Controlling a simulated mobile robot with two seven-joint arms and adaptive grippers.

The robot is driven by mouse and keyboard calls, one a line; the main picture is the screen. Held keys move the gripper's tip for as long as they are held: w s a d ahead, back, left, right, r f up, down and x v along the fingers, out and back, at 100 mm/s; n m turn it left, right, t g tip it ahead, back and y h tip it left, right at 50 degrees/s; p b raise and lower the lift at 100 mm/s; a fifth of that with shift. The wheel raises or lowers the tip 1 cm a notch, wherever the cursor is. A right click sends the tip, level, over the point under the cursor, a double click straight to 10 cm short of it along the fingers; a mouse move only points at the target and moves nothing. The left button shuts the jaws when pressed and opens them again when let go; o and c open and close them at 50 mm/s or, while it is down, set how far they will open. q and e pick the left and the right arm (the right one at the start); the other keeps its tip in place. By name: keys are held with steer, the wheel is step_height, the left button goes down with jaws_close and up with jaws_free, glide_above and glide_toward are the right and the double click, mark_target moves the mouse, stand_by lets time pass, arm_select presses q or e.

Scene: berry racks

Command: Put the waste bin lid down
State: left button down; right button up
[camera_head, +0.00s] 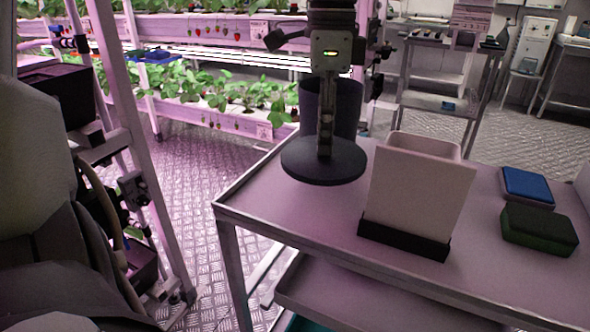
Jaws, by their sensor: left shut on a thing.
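The waste bin lid (308,163) is a dark round disc, held roughly level over the far left part of the grey table (262,203). My left gripper (325,143) comes down from the top middle and is shut on the lid at its centre. I cannot tell whether the lid touches the table top. A dark cylindrical bin (346,105) stands behind the gripper and lid, and its lower part is hidden by the lid. My right gripper is not in view.
A white square container (415,195) in a black base (402,240) stands right of the lid. A blue sponge (528,186) and a dark green block (540,228) lie further right. Plant racks (215,90) stand behind. The table's left front corner is clear.

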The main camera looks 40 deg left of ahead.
mark_target(294, 151)
arm_select(q)
steer(key=s+a+f, duration=0.1)
steer(key=a, duration=0.1)
steer(key=s+a+f, duration=0.1)
steer(key=s+f, duration=0.1)
steer(key=shift+s+a, duration=0.1)
steer(key=shift+a, duration=0.25)
step_height(294, 151, down, 3)
steer(key=shift+f+p, duration=0.1)
steer(key=shift+p, duration=0.35)
steer(key=shift+f, duration=0.35)
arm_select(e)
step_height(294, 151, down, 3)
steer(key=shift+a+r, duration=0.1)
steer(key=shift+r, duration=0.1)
arm_select(q)
steer(key=shift+f, duration=0.15)
steer(key=c, duration=1.4)
jaws_free()
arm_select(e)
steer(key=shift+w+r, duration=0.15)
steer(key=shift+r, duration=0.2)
